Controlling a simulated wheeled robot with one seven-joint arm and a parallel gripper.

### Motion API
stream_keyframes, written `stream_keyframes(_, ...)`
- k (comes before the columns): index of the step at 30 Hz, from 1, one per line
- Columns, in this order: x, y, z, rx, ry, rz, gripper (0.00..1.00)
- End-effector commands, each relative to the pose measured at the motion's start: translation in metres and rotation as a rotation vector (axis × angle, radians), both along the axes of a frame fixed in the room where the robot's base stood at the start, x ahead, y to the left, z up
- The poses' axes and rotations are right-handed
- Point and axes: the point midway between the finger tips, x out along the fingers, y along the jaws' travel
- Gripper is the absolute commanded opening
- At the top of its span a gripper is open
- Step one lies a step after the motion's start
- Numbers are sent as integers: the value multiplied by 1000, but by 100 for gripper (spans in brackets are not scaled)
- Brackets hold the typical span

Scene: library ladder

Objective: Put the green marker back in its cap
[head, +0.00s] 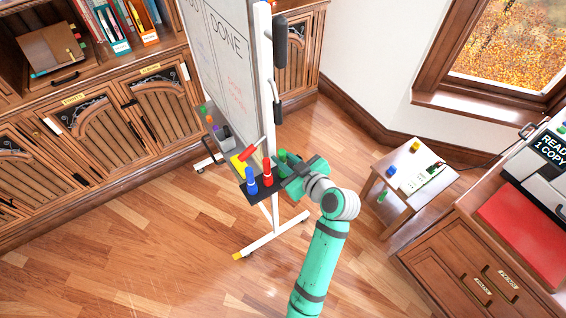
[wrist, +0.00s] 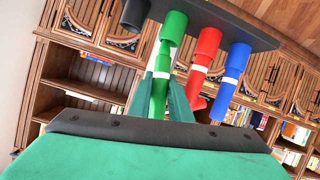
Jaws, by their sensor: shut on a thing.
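My gripper (wrist: 165,95) is shut on the green marker (wrist: 157,98), which has a white band. The wrist view is upside down, with the dark cap holder (wrist: 262,40) at the top. The green cap (wrist: 173,27) is in this holder, and the marker lines up with it end to end. I cannot tell whether the marker is fully seated in it. In the head view my gripper (head: 296,174) is at the right end of the holder (head: 259,191), partly hiding the green parts (head: 282,156).
A red marker (head: 267,172) and a blue marker (head: 251,182) stand in the holder, close beside my gripper. A black cap (wrist: 135,13) is on the green cap's other side. The whiteboard (head: 225,60) rises behind. A small side table (head: 400,167) stands to the right.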

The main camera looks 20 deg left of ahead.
Motion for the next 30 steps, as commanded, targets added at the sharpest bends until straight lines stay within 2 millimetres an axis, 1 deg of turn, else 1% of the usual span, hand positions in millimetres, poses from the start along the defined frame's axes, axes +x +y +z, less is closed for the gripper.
stream_keyframes(1, 1, 0, 9, -1, -6, 0, 0)
stream_keyframes(7, 1, 0, 44, 0, -6, 1, 0)
stream_keyframes(9, -9, -14, 39, 0, 3, -5, 0)
stream_keyframes(14, -31, -45, 39, 0, 2, -6, 0)
stream_keyframes(21, -70, -94, 39, 0, 2, -2, 0)
stream_keyframes(27, -93, -125, 40, 0, 0, -2, 0)
stream_keyframes(30, -100, -135, 40, 0, 0, -2, 0)
